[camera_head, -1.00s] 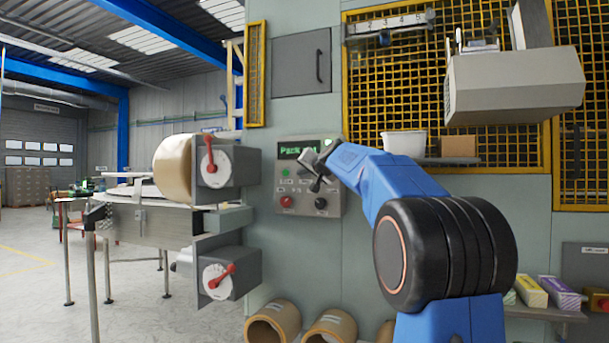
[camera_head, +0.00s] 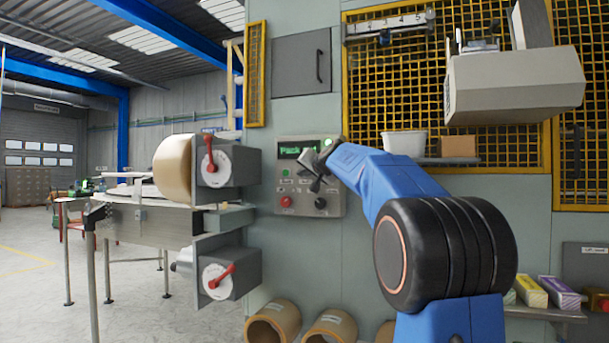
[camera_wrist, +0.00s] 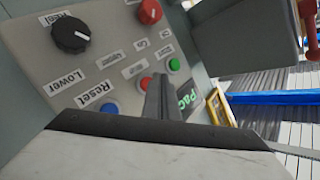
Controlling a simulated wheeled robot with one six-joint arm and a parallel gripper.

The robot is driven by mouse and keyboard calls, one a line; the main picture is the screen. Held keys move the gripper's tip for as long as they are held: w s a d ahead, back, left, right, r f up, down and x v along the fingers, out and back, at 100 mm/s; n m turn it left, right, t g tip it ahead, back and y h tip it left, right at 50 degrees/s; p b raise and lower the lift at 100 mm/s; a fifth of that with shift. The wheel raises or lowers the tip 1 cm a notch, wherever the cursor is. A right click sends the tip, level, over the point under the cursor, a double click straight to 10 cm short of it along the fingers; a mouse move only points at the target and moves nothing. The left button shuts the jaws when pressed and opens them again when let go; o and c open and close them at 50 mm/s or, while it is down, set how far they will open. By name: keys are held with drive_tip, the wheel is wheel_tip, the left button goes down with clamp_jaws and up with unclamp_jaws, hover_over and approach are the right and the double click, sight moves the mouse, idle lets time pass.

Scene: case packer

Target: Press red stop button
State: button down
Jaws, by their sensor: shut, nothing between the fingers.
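The grey control panel (camera_head: 335,204) is on the machine wall. A large red button (camera_head: 286,202) sits at its lower left and also shows at the top of the wrist view (camera_wrist: 150,12). A smaller red button (camera_wrist: 145,83) is between a green button (camera_wrist: 174,64) and a blue button (camera_wrist: 108,108) in the wrist view. I cannot read which one is labelled stop. My gripper (camera_head: 315,186) is shut and empty in front of the panel, right of and above the large red button. In the wrist view, its fingers (camera_wrist: 160,97) appear near the smaller red button; contact is unclear.
A black knob (camera_head: 320,203) is right of the large red button. A green-lit display (camera_head: 290,150) tops the panel, partly covered by my wrist. Grey boxes with red levers (camera_head: 210,154) project at left. A shelf with a white bin (camera_head: 404,143) is at right.

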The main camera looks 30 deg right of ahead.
drive_tip(key=shift+w+d, duration=0.25)
drive_tip(key=shift+d, duration=0.05)
drive_tip(key=shift+w+d, duration=0.25)
drive_tip(key=shift+d, duration=0.1)
idle(1.1)
idle(0.3)
drive_tip(key=shift+s+a, duration=0.55)
drive_tip(key=shift+a, duration=0.1)
drive_tip(key=s+a, duration=0.1)
drive_tip(key=a, duration=0.1)
drive_tip(key=s+a, duration=0.2)
idle(0.6)
idle(0.6)
